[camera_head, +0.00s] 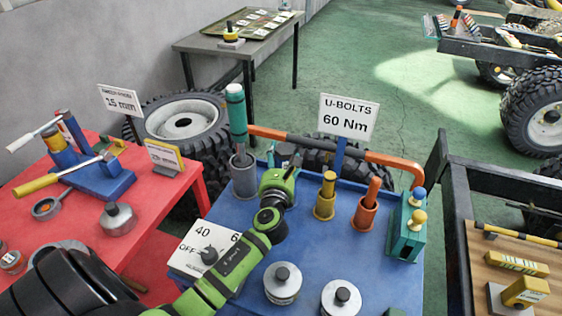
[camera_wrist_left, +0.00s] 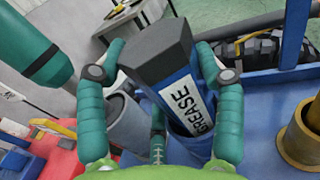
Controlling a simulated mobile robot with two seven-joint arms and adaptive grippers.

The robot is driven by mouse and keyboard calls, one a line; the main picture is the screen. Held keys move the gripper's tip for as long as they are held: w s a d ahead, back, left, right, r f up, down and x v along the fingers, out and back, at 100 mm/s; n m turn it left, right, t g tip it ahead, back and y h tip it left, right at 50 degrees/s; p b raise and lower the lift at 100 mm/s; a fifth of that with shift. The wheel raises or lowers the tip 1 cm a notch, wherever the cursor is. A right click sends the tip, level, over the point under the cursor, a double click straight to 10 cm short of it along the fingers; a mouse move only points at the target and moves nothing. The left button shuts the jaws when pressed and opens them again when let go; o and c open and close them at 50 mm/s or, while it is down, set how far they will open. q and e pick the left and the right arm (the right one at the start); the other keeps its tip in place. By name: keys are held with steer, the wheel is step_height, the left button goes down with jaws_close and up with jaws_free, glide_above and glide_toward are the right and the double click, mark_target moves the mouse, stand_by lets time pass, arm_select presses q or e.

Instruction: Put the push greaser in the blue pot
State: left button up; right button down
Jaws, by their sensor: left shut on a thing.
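The push greaser (camera_wrist_left: 158,55) has a dark hexagonal top and a blue body with a white GREASE label. In the left wrist view it stands tilted in the picture between the teal fingers of my left gripper (camera_wrist_left: 160,88), which is shut on it. In the head view my left gripper (camera_head: 284,172) is over the blue table and the greaser's dark top (camera_head: 286,149) shows just beyond it. A blue rim, seemingly the blue pot (camera_wrist_left: 176,122), shows around the greaser's lower part. I cannot tell how deep the greaser is in it. My right gripper is out of view.
A grey pot (camera_head: 243,182) with a teal-handled tool (camera_head: 236,110) stands close to the left of the gripper. A yellow pot (camera_head: 324,208) and an orange pot (camera_head: 363,218) stand to the right. A U-bolts sign (camera_head: 347,117) and an orange-ended bar (camera_head: 398,161) are behind.

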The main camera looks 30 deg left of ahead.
arm_select(q)
steer(key=shift+r, duration=0.15)
steer(key=shift+f, duration=0.2)
steer(key=o, duration=1.6)
steer(key=shift+o, duration=0.2)
steer(key=shift+r, duration=0.2)
steer(key=b+v, duration=0.1)
steer(key=v, duration=1.1)
steer(key=shift+f, duration=0.1)
